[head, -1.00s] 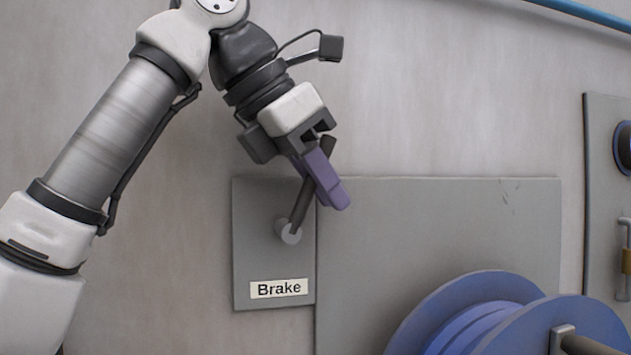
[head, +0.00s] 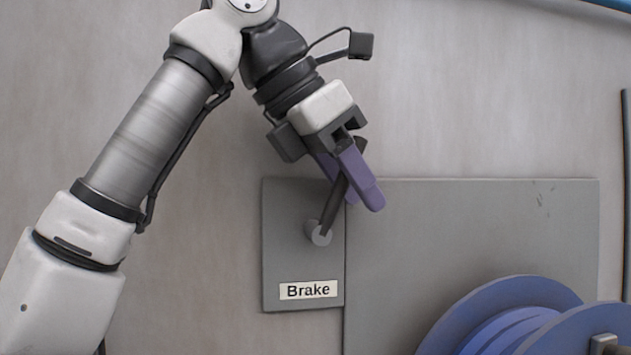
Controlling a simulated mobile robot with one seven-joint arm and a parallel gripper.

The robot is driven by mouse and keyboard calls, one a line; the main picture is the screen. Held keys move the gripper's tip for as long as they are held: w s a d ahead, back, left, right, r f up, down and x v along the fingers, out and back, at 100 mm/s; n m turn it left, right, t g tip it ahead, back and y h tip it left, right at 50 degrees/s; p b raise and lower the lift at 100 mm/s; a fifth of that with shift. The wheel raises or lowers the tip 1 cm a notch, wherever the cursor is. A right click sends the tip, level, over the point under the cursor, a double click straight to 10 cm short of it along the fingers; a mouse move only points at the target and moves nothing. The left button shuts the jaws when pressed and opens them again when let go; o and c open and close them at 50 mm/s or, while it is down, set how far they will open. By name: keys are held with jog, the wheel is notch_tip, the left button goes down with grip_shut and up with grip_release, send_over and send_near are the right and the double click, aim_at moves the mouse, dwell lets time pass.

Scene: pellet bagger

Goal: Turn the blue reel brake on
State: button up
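The brake lever (head: 331,210) is a dark bar on a round grey pivot (head: 319,236), mounted on a grey plate (head: 280,245) labelled "Brake". It tilts up and to the right from the pivot. My gripper (head: 361,202) reaches down from the upper left. Its two purple fingers stand apart on either side of the upper lever, with a gap showing between them. The front finger hides part of the lever. Whether either finger touches it is unclear. The blue reel (head: 470,318) is at lower right, cut off by the picture edge.
A large grey panel (head: 470,230) lies right of the brake plate, behind the reel. Another panel edge (head: 626,200) shows at far right. A blue pipe (head: 608,4) crosses the top right corner. The wall around my arm is clear.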

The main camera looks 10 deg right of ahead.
jog(key=shift+a+r, duration=0.2)
jog(key=shift+r, duration=0.15)
jog(key=s+a, duration=0.3)
jog(key=a, duration=0.8)
jog(key=shift+s+a, duration=0.25)
jog(key=shift+a, duration=0.1)
jog(key=shift+w, duration=0.1)
